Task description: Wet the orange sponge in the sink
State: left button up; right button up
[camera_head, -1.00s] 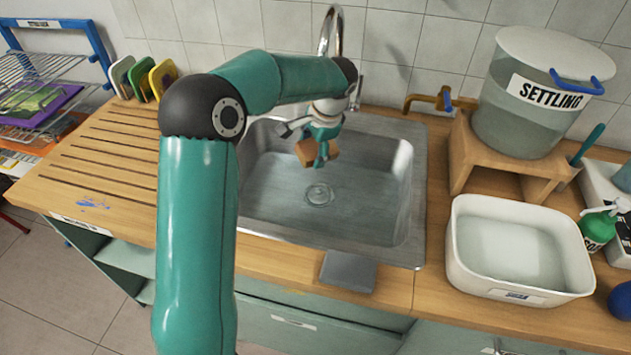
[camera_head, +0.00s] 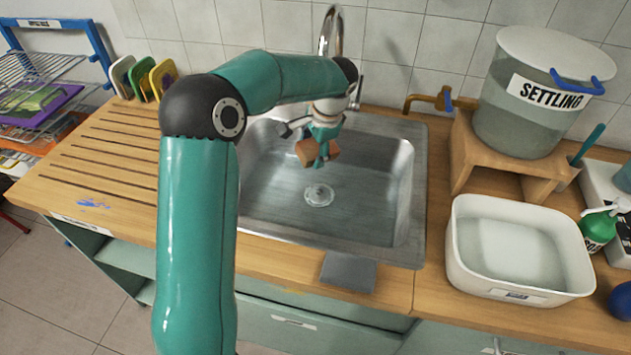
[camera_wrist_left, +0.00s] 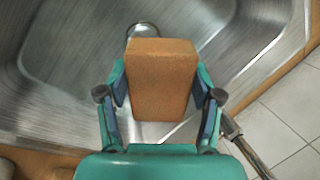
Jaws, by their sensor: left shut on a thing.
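The orange sponge (camera_head: 305,152) is a brown-orange block held over the steel sink (camera_head: 385,215). My left gripper (camera_head: 321,152) is shut on it, and in the left wrist view the fingers (camera_wrist_left: 160,95) press on both sides of the sponge (camera_wrist_left: 160,75). The sponge is above the basin floor, behind the drain (camera_head: 319,194) in the head view. The chrome faucet (camera_head: 331,35) stands at the back of the sink; its lower part is hidden by my arm. I cannot see any running water. My right gripper is not in view.
A white tub of water (camera_head: 520,250) and a settling tank (camera_head: 540,95) on a wooden stand (camera_head: 490,150) are right of the sink. A brass tap (camera_head: 428,102) projects from the tank. A slotted drainboard (camera_head: 95,165) is at left. A grey pad (camera_head: 348,271) lies at the front edge.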

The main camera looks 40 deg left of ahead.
aim_at(310, 145)
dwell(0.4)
pick_arm(q)
notch_tip(310, 145, up, 4)
jog(key=p, duration=0.3)
jog(key=shift+r, duration=0.1)
dwell(0.8)
